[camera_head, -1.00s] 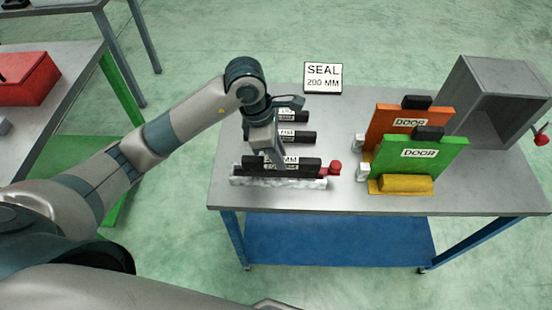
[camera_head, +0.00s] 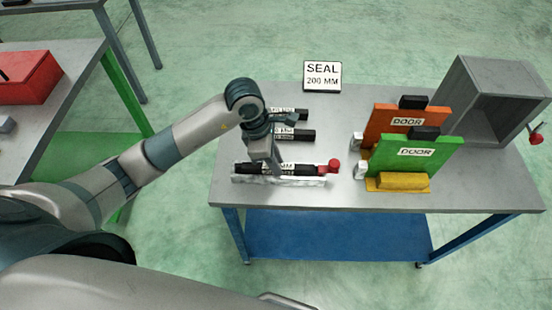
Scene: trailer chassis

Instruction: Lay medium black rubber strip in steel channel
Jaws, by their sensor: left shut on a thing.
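My left gripper (camera_head: 275,172) is shut on a black rubber strip (camera_head: 309,169) with a white label, near the table's left front. The strip lies level, lengthwise along the pale steel channel (camera_head: 310,182), low and at its top. I cannot tell whether it is fully seated, as the gripper covers part of both. Two other black strips lie behind it, one nearer (camera_head: 305,135) and one farther (camera_head: 300,116), both partly behind the gripper. My right gripper is not in view.
A green door panel (camera_head: 420,158) and an orange one (camera_head: 391,118) stand on the right, with a grey open box (camera_head: 475,85) behind. A SEAL 200 MM sign (camera_head: 322,75) stands at the back.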

